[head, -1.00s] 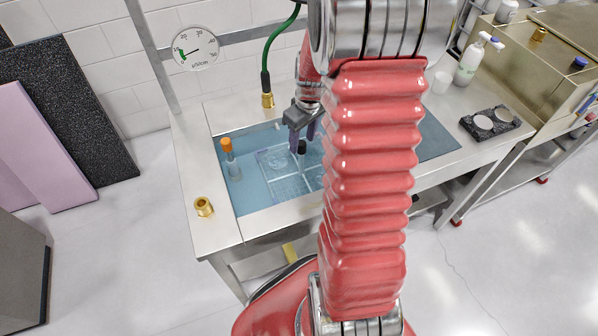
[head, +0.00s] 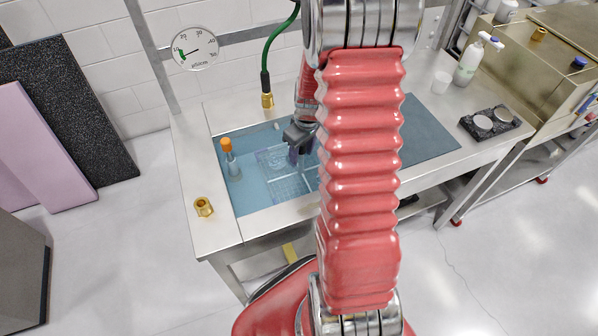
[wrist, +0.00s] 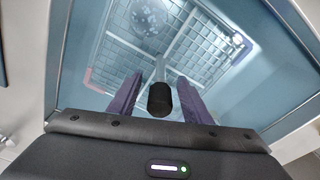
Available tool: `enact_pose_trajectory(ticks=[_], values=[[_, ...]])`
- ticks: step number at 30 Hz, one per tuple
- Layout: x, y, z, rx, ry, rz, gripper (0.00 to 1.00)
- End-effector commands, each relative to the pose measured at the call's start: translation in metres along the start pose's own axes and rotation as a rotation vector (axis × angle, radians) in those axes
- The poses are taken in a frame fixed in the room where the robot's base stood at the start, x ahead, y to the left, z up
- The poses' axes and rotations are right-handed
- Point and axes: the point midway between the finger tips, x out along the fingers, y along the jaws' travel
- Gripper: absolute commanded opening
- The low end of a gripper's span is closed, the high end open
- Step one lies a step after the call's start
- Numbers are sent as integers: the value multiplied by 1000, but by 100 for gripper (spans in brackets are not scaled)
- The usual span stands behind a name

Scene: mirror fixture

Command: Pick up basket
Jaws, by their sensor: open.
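The basket (head: 285,187) is a clear gridded tray sunk in the blue bath of the bench. In the wrist view the basket (wrist: 190,55) lies below my gripper, with a dark round disc (wrist: 147,14) at its far side. Its upright handle ends in a black grip (wrist: 160,98). My gripper (wrist: 160,78) is open, with one purple finger on each side of the black grip and gaps showing between. In the head view my gripper (head: 298,152) is low over the basket, and the arm hides the basket's right part.
An orange-capped tube (head: 230,157) stands at the bath's left end. A brass fitting (head: 203,207) lies on the left rim. A green hose (head: 266,75) with a brass end hangs behind. A blue-grey cover (head: 425,135) lies right of the arm.

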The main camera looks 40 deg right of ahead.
Motion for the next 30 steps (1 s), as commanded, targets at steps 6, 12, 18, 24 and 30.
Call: enact_pose_trajectory(ticks=[6,12,18,24,30], values=[[16,0,-1,0,1,1,44],[17,0,-1,0,2,1,44],[17,0,-1,0,2,1,44],[17,0,-1,-1,1,1,41],[17,0,-1,-1,1,1,27]])
